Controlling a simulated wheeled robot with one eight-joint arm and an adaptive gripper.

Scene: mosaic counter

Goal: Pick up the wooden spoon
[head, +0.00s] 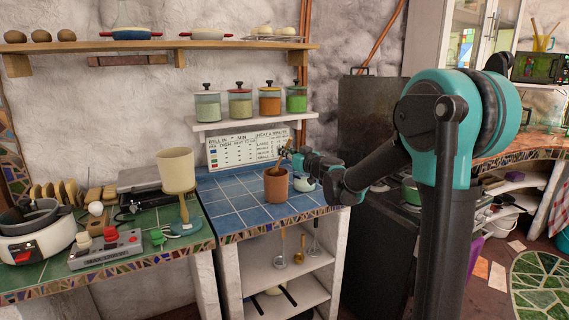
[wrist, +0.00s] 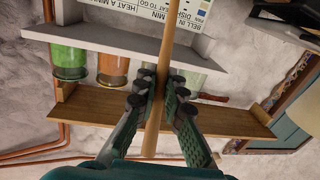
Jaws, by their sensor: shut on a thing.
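The wooden spoon shows in the wrist view as a long, light wooden handle (wrist: 166,42) running between the two fingers of my gripper (wrist: 157,92). The gripper is shut on this handle. In the head view my gripper (head: 288,154) is just above a brown cylindrical pot (head: 276,186) on the blue tiled counter.
A small white teapot (head: 305,184) stands right of the pot. A shelf with several lidded jars (head: 240,104) is on the wall above. A lamp with a beige shade (head: 176,170) stands left. The front of the blue counter (head: 235,212) is clear.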

